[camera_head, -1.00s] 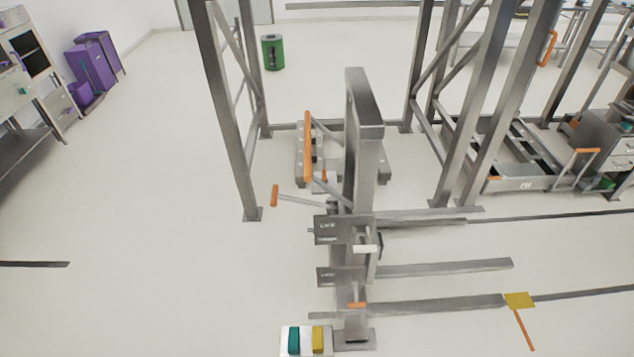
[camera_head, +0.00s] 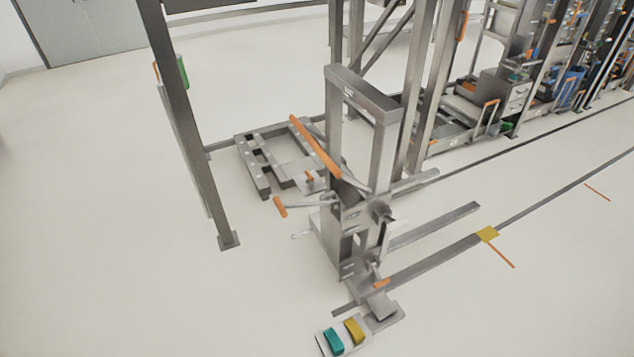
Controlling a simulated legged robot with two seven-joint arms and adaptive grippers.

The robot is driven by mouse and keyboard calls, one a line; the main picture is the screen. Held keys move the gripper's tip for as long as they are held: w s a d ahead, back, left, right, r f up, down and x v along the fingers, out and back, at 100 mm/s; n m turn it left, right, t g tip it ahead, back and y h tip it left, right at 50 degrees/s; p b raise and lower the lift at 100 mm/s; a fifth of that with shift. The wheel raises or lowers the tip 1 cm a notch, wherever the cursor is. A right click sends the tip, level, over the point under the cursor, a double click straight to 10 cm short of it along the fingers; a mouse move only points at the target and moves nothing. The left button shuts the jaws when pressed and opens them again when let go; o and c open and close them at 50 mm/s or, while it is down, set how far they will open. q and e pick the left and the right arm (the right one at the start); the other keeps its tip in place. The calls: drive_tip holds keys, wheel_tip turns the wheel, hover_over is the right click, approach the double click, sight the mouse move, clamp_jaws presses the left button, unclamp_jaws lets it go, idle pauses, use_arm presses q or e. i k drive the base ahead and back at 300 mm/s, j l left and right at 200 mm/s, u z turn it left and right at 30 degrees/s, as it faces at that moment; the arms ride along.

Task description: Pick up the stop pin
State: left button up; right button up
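A grey metal lifting stand (camera_head: 362,93) rises in the middle of the head view. I cannot tell for sure which of its parts is the stop pin. A small metal rod (camera_head: 302,235) sticks out to the left of its lower body. A small orange piece (camera_head: 381,284) sits low, near the foot. A long orange handle (camera_head: 314,146) slants across the stand's left side, and a lever with an orange grip (camera_head: 280,207) points left below it. Neither of my grippers shows.
A base with a teal pedal (camera_head: 334,341) and a yellow pedal (camera_head: 355,330) lies at the stand's foot. A steel post (camera_head: 190,130) stands to the left. The floor at left and lower right is clear.

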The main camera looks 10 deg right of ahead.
sight(310, 183)
drive_tip(key=i+j+z, duration=0.3)
drive_tip(key=j, duration=0.35)
drive_tip(key=i+j+z, duration=0.15)
drive_tip(key=j, duration=0.2)
drive_tip(key=i+j+z, duration=0.15)
drive_tip(key=j, duration=0.2)
drive_tip(key=i+j+z, duration=0.15)
drive_tip(key=j, duration=0.2)
